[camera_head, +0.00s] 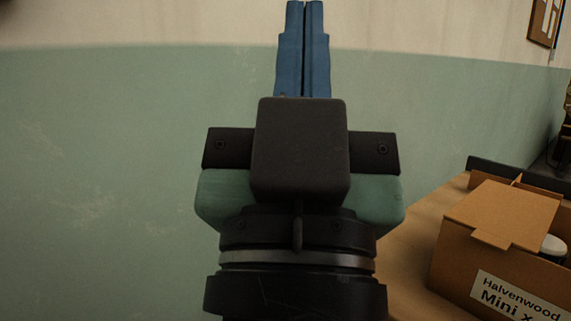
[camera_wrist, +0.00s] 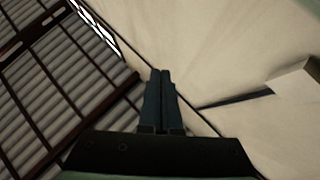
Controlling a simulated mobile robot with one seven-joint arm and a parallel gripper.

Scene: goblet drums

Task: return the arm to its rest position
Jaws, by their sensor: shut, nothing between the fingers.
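My gripper (camera_head: 305,8) is in the middle of the head view, pointing up, with its two blue fingers pressed together and nothing between them. Behind the fingers are its dark body and green housing. In the wrist view my gripper (camera_wrist: 160,75) is also shut and empty, its fingers side by side. The fingers stand in front of the wall in the head view and appear clear of any object.
An open cardboard box (camera_head: 455,258) labelled "Halvenwood Mini" stands on a brown surface (camera_head: 408,240) at the lower right, with a white-topped item inside. A green and cream wall (camera_head: 110,150) fills the left. The wrist view shows a ribbed, dark-framed surface (camera_wrist: 55,85) and a pale surface (camera_wrist: 225,50).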

